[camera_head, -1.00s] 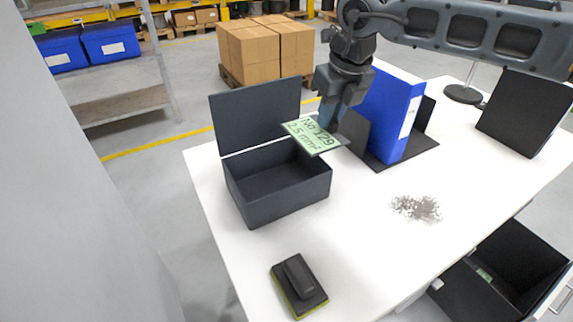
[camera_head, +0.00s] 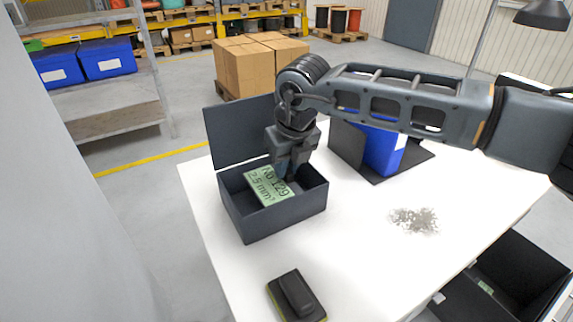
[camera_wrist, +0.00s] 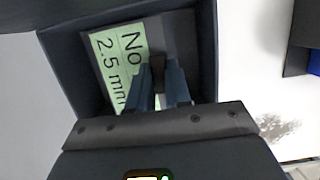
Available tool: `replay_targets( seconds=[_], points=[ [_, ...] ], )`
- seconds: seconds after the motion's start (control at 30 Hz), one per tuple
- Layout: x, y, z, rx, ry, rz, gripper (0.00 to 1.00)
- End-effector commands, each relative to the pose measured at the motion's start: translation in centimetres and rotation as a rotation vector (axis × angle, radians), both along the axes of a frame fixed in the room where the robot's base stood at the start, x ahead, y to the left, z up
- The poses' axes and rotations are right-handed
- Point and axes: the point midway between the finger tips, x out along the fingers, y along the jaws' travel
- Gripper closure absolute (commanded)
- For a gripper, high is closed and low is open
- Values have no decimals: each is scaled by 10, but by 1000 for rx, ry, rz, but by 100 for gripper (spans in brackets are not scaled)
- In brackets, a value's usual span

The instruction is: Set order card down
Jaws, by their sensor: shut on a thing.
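The order card (camera_head: 266,187) is green with dark print reading "No 129" and "2.5 mm²". It is tilted at the opening of a dark open box (camera_head: 285,222) whose lid stands up at the back. My gripper (camera_head: 289,172) is shut on the card's right end, above the box. In the wrist view the card (camera_wrist: 112,62) lies inside the outline of the box walls (camera_wrist: 207,50), and my gripper's fingers (camera_wrist: 160,85) close on a dark part at its edge. I cannot tell whether the card touches the box floor.
A blue binder (camera_head: 383,152) stands in a dark holder right of the box. A black and yellow brush-like block (camera_head: 296,296) lies at the front. Grey specks (camera_head: 414,220) lie on the white table (camera_head: 350,255).

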Motion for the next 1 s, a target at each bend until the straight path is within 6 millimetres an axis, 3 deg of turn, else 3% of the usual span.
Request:
replay_targets(
  seconds=[0.77,0.8,1.0],
  points=[
    [0,0,-11,0,-1,1,100],
    [0,0,-11,0,0,1,79],
    [0,0,-11,0,0,0,60]
  ],
)
